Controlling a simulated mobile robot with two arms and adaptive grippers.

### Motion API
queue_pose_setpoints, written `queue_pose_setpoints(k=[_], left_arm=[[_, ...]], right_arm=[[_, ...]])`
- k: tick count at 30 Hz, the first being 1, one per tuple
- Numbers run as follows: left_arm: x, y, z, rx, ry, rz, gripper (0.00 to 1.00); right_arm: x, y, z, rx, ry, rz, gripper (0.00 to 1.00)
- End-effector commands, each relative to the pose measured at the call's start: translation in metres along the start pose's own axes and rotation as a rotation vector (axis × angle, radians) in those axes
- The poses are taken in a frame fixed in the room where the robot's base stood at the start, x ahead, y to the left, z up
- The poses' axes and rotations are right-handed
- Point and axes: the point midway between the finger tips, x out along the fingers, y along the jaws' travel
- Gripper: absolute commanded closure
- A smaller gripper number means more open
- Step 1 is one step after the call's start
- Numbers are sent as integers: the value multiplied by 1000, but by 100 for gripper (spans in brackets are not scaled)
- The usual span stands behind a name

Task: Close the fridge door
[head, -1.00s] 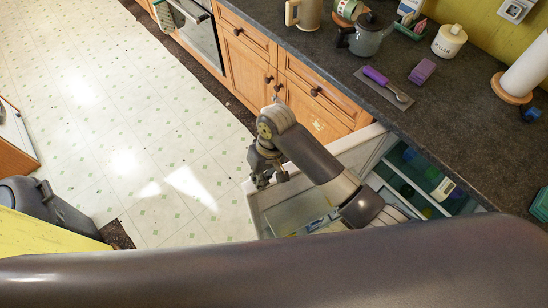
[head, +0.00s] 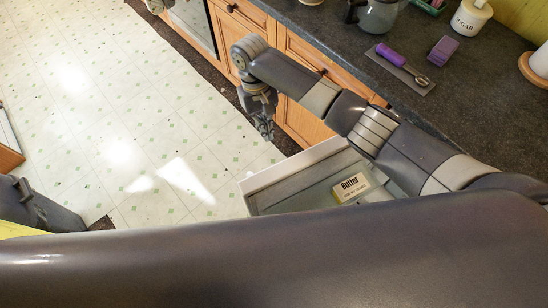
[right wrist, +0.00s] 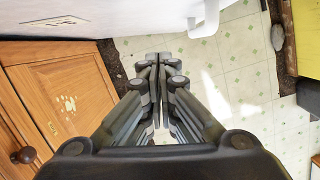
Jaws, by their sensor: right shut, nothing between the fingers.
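The fridge door (head: 262,183) stands open in the head view. Its pale inner side faces up toward me, with a butter box (head: 350,188) in it. My right gripper (head: 264,128) is beyond the door, on its outer side, low in front of the wooden cabinets. In the right wrist view the gripper (right wrist: 160,62) is shut and empty. The door's white outer face (right wrist: 95,14) and a white handle (right wrist: 208,20) lie ahead, with no contact visible. My arm hides the fridge interior.
Wooden cabinets (head: 298,120) stand close behind the right gripper. The dark counter (head: 465,110) above holds a purple-handled tool (head: 390,54), a purple sponge (head: 443,49) and a sugar jar (head: 470,17). The tiled floor (head: 130,120) between is clear.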

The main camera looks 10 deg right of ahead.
Motion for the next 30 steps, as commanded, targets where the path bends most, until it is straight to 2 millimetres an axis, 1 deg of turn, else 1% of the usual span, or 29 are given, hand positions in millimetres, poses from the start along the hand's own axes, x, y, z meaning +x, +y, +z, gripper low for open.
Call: queue_pose_setpoints(k=[5, 8, 17, 18, 21, 25, 30], left_arm=[[-4, 0, 1, 0, -2, 0, 31], [-7, 0, 0, 0, -1, 0, 31], [-11, 0, -4, 0, 5, 0, 31], [-22, 0, -5, 0, 6, 1, 31], [-31, 0, -7, 0, 7, 1, 31], [-38, 0, -9, 0, 9, 1, 31], [-41, 0, -9, 0, 9, 1, 31]], right_arm=[[18, 0, 1, 0, -4, 0, 100], [37, 0, 1, 1, -4, 1, 100], [104, 0, 2, 1, -4, 1, 100], [97, 1, 9, -1, -2, 0, 100], [100, 0, 21, -1, -2, 0, 100], [105, 1, 32, -1, -2, 0, 100], [108, 0, 39, 0, -1, 0, 100]])
